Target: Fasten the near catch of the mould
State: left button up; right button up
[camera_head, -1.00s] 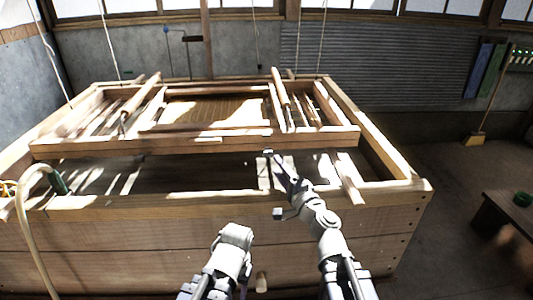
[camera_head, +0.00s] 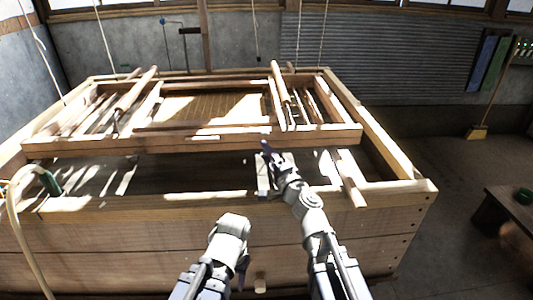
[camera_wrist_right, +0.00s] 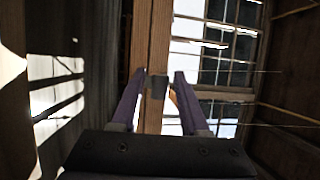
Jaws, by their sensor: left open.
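The mould (camera_head: 215,142) is a wooden frame hanging over the vat in the head view, with a slatted screen (camera_head: 220,105) in its middle. My right gripper (camera_head: 266,147) is at the mould's near rail. In the right wrist view my right gripper (camera_wrist_right: 160,76) has two purple fingers standing apart, open. A wooden bar (camera_wrist_right: 153,45) runs up behind them. A small dark grey piece (camera_wrist_right: 157,87), perhaps the near catch, shows on the bar between the fingers; contact cannot be told. My left gripper (camera_head: 242,270) is low in front of the vat, open, its fingers partly hidden.
The wooden vat (camera_head: 120,235) fills the middle, its near wall between me and the mould. A pale hose (camera_head: 20,235) hangs over its left corner. A bench (camera_head: 510,205) and a broom (camera_head: 477,132) stand at the right.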

grip_shut()
dwell(1.1)
